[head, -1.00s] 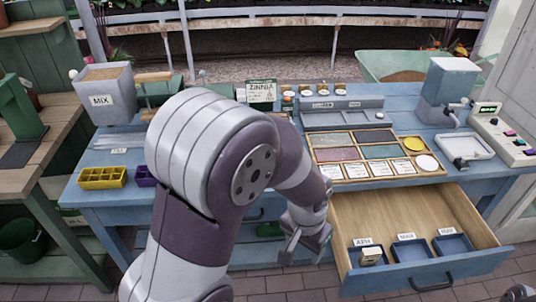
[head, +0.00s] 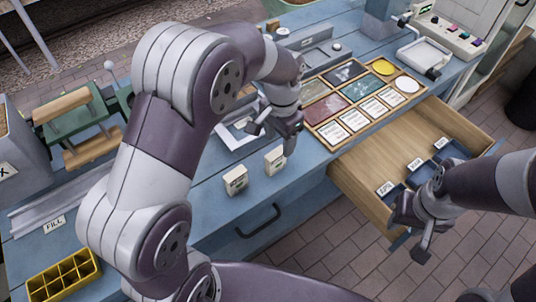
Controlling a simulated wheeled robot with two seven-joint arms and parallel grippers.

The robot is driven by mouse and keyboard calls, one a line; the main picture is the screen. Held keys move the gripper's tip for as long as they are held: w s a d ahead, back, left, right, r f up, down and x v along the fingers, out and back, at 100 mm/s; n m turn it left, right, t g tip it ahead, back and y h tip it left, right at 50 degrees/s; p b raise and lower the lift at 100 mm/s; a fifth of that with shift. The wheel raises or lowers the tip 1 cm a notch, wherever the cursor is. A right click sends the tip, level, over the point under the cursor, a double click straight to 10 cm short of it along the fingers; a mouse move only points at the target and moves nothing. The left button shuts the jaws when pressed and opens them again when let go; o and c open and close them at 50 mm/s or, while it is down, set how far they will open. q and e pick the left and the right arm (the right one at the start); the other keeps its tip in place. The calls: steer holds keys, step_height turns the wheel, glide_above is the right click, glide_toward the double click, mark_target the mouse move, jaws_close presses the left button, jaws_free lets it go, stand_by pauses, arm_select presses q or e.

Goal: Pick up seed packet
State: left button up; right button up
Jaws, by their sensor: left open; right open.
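Two small cream packets with printed fronts stand on the blue bench near its front edge, a left one (head: 235,180) and a right one (head: 275,159). I cannot tell for sure that they are seed packets. My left gripper (head: 283,143) is open and empty, just above and beyond the right one; I cannot tell whether it touches it.
A wooden sorting tray (head: 318,92) with coloured panels and printed cards lies on the bench (head: 265,205). A yellow divided box (head: 62,280), a clear rail (head: 50,212) and a green press (head: 85,128) are at left. A white scale pan (head: 424,53) stands at the back right.

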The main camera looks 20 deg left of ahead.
mark_target(276, 161)
arm_select(q)
steer(key=f, duration=1)
steer(key=shift+w+a+f, duration=0.25)
steer(key=shift+a, duration=0.15)
steer(key=c, duration=1)
